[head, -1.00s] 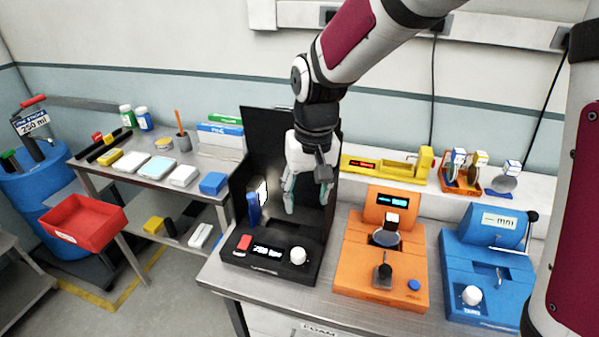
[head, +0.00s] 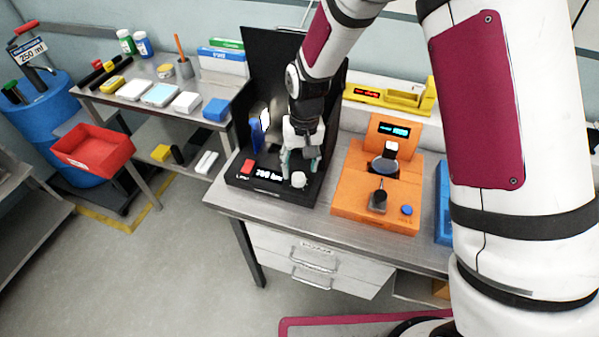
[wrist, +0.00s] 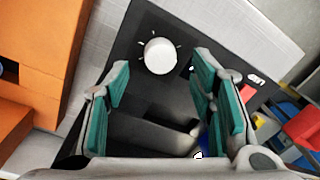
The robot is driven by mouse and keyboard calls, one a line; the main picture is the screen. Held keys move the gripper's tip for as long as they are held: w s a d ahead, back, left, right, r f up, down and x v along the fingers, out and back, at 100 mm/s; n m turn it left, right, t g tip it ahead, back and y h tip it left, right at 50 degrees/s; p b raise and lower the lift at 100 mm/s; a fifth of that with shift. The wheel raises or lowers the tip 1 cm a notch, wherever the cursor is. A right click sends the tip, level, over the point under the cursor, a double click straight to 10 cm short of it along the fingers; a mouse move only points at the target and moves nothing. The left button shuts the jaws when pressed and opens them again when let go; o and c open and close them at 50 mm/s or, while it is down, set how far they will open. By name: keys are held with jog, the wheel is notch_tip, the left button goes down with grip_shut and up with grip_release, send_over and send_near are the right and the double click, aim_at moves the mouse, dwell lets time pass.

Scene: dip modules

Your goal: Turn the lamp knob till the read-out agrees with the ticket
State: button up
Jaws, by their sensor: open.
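The lamp module is a black unit (head: 232,178) with a tall dark back panel, on the bench. Its white knob (head: 299,180) is at the front right of its base and also shows in the wrist view (wrist: 160,56), just beyond the fingertips. The lit read-out (head: 269,174) sits left of the knob; its digits are too small to read surely. My gripper (head: 300,160) is open, above and just behind the knob. Its teal fingers also show in the wrist view (wrist: 160,85), apart with nothing between them. I cannot make out the ticket.
A red button (head: 247,166) and a blue cylinder (head: 257,135) are on the black unit. An orange module (head: 350,190) stands close on the right, with a blue one beyond. The side table (head: 150,105) holds several boxes; a red bin (head: 92,150) is at left.

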aim_at(299, 176)
jog(key=shift+a+f, duration=0.1)
jog(key=shift+f, duration=1.65)
jog(key=shift+c, duration=0.5)
jog(key=c, duration=1.1)
